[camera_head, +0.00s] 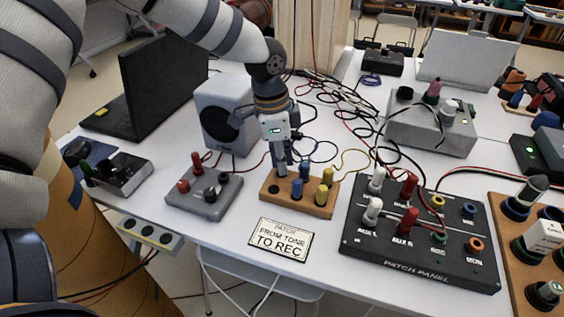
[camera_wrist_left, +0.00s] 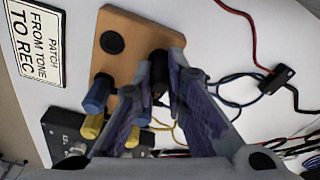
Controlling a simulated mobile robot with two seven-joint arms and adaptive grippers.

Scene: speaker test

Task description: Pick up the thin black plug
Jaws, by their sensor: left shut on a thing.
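My left gripper (camera_head: 283,172) points down over the wooden block (camera_head: 318,208) on the white table. In the left wrist view, its two fingers (camera_wrist_left: 160,95) are closed around a thin black plug (camera_wrist_left: 158,66), whose dark upper part shows between them. I cannot tell whether the plug is still seated in the block. In the head view the fingers hide the plug. A blue plug (camera_head: 296,192) and yellow plugs (camera_head: 322,193) stand in the block close beside the gripper. My right gripper is not in view.
A grey box with red and black plugs (camera_head: 205,198) stands left of the block, and a black patch panel (camera_head: 460,250) stands right. A card (camera_head: 281,240) reading "PATCH FROM TONE TO REC" lies in front. A speaker (camera_head: 222,112) and loose cables are behind.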

